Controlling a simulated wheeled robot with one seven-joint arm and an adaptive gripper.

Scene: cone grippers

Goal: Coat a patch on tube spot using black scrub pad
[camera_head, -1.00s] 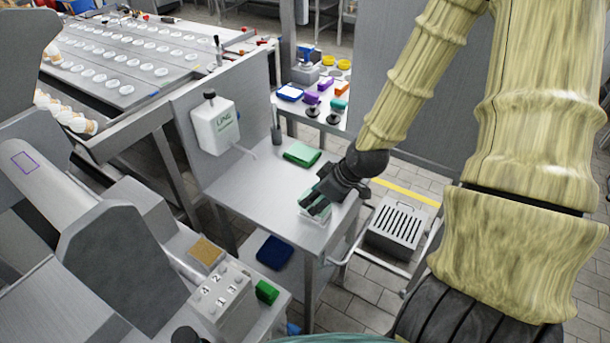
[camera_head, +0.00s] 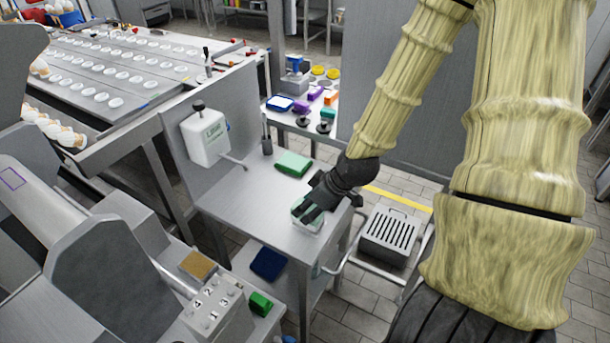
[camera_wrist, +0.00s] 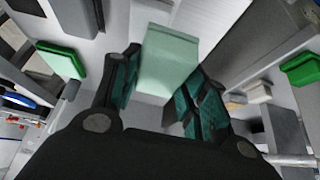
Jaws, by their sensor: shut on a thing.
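The pale grey tube (camera_head: 40,200) lies at the left in the head view, with a thin purple square outline (camera_head: 11,178) marking a patch on it. My gripper (camera_head: 306,212) is at the front right of the steel side table, far from the tube. In the wrist view my gripper (camera_wrist: 160,95) is shut on a pale green block (camera_wrist: 168,66) between its teal-lined fingers. The block also shows under the fingers in the head view (camera_head: 304,224), at the table top; I cannot tell whether it touches the surface. I cannot pick out a black scrub pad.
A green pad (camera_head: 293,163) lies on the side table (camera_head: 250,205), near a white dispenser bottle (camera_head: 205,137) with a spout. A blue pad (camera_head: 268,264) is on the lower shelf. A tan pad (camera_head: 198,265), button box (camera_head: 213,306) and green block (camera_head: 260,303) stand near the tube.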

